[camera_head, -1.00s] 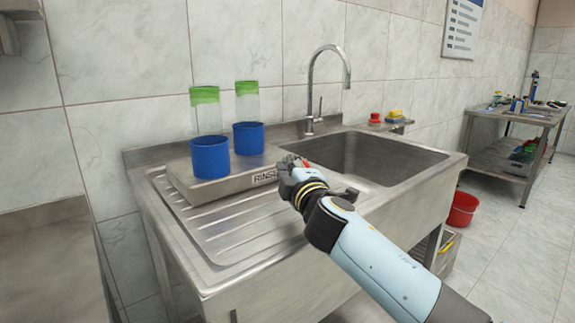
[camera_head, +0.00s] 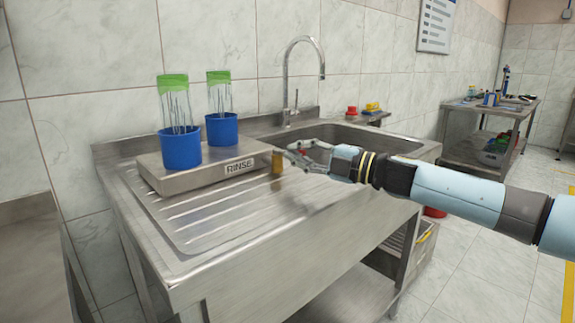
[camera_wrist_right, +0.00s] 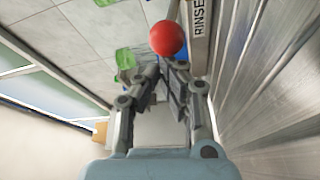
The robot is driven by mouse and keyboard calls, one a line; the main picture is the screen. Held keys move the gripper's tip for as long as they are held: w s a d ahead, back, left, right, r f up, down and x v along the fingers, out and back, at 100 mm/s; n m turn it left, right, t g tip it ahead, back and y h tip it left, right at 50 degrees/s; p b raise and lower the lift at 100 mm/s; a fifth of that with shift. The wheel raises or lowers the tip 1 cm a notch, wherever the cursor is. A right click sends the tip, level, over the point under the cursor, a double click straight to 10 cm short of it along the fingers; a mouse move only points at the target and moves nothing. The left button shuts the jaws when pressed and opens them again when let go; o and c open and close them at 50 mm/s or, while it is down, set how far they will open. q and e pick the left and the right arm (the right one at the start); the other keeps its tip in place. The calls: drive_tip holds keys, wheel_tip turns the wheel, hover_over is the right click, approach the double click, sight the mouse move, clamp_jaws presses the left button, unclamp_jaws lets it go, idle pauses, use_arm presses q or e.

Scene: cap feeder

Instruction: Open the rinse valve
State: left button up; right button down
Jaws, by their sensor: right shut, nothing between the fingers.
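The rinse unit is a low metal box (camera_head: 200,176) labelled RINSE, standing on the sink's drainboard. A brass-coloured valve part (camera_head: 277,162) shows at its right end, beside my right gripper (camera_head: 300,156). A red ball knob (camera_wrist_right: 167,38) shows just beyond the fingertips in the right wrist view; in the head view the fingers largely hide it. My right gripper is shut and empty, close to the knob; I cannot tell whether it touches. Thin pale streaks show inside the bottles.
The sink basin (camera_head: 350,137) and tap (camera_head: 288,75) lie behind my right arm. A red item (camera_head: 352,111) and a yellow one (camera_head: 373,107) sit on a back ledge. The drainboard's front (camera_head: 215,235) is clear. A side table (camera_head: 475,150) stands far right.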

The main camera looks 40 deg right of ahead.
sight(301, 152)
drive_tip(key=d+n+g+y+b, duration=0.1)
drive_tip(key=y+b, duration=0.1)
drive_tip(key=d+f+n+g+y+b, duration=0.1)
drive_tip(key=d+n+g+y+b, duration=0.1)
drive_tip(key=b, duration=0.1)
drive_tip(key=shift+d, duration=0.15)
drive_tip(key=shift+d+r+n+g+y+b, duration=0.25)
drive_tip(key=shift+d+y+b, duration=0.2)
drive_tip(key=shift+b, duration=0.3)
use_arm(q)
wheel_tip(301, 152, down, 8)
drive_tip(key=s, duration=0.2)
drive_tip(key=shift+s+b, duration=0.3)
drive_tip(key=shift+s, duration=0.05)
use_arm(e)
drive_tip(key=shift+d+r, duration=0.15)
drive_tip(key=shift+d, duration=0.15)
drive_tip(key=shift+w, duration=0.1)
use_arm(q)
drive_tip(key=shift+a, duration=0.1)
use_arm(e)
drive_tip(key=shift+r, duration=0.1)
